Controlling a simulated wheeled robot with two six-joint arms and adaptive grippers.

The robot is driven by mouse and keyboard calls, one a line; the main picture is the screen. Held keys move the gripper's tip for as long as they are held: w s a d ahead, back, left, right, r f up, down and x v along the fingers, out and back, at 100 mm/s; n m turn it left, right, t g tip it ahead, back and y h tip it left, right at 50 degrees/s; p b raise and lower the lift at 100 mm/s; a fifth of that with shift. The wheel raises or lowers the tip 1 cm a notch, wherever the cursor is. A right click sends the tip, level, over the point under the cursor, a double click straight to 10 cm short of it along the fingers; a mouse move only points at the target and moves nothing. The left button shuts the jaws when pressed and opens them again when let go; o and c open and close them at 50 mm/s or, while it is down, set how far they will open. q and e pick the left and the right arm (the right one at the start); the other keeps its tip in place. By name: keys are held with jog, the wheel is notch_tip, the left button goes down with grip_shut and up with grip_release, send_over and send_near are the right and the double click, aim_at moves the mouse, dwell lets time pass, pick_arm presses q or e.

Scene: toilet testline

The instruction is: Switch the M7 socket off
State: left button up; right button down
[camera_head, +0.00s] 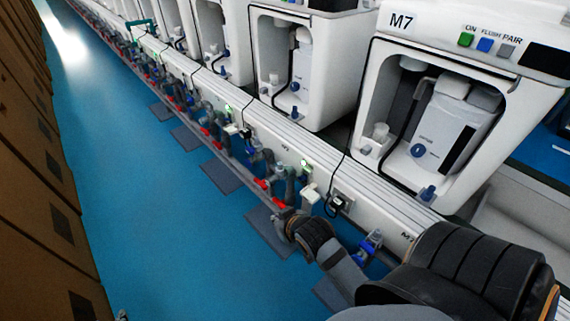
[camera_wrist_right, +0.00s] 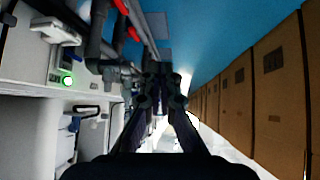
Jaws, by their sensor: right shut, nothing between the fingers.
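The machine labelled M7 (camera_head: 455,120) stands at the right in the head view. Below it, on the pale rail, is a socket with a black plug (camera_head: 338,203); a partly hidden "M" label is farther right on the rail. I see no green light there. My right gripper (camera_head: 283,217) is in front of and below the rail, left of this socket and apart from it. In the right wrist view its fingers (camera_wrist_right: 162,82) are together and empty. My right forearm hides part of the rail. No left gripper can be made out.
A neighbouring socket has a green light (camera_head: 304,164), and a green light (camera_wrist_right: 67,80) glows on the rail in the right wrist view. Red-handled valves (camera_head: 262,183) and grey pipes line the rail. Blue floor (camera_head: 150,220) is clear; brown boxes (camera_head: 40,160) stand left.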

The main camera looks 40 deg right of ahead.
jog(key=w+d+f+m+g+h+p, duration=0.1)
jog(key=d+f+m+g+h+p, duration=0.1)
jog(key=d+m+g+h, duration=0.35)
pick_arm(q)
jog(key=s+f+g, duration=0.7)
jog(key=s+f, duration=0.2)
jog(key=s, duration=0.3)
jog(key=shift+d, duration=0.2)
pick_arm(e)
jog(key=w+d+r+m+g+h, duration=0.2)
jog(key=w+d+r+m+h, duration=0.1)
jog(key=w+m, duration=0.8)
notch_tip(320, 180, up, 3)
jog(key=shift+d+f, duration=0.15)
jog(key=shift+d, duration=0.5)
pick_arm(q)
jog(key=shift+f, duration=0.1)
pick_arm(e)
jog(key=shift+g+h, duration=0.25)
